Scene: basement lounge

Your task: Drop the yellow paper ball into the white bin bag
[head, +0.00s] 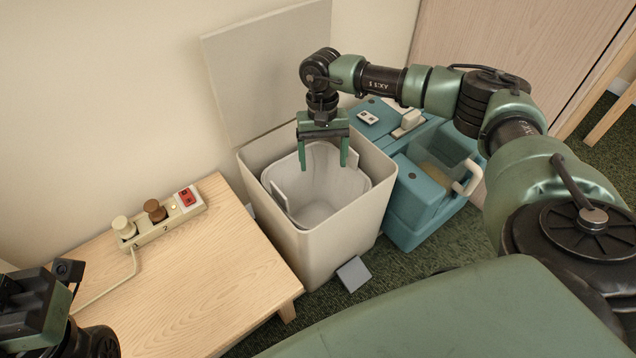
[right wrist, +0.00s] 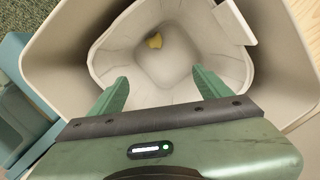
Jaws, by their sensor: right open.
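My right gripper (head: 323,167) is above the bag's mouth, pointing down, open and empty. In the right wrist view its fingers (right wrist: 160,80) are apart with nothing between them. My left gripper (head: 32,305) is at the lower left edge; its fingers cannot be made out.
A wooden table (head: 225,280) stands left of the bin, carrying a power strip (head: 160,222) with plugs and a red switch. A teal cleaning machine (head: 420,195) stands right of the bin. A grey pedal (head: 353,273) sticks out at the bin's foot.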

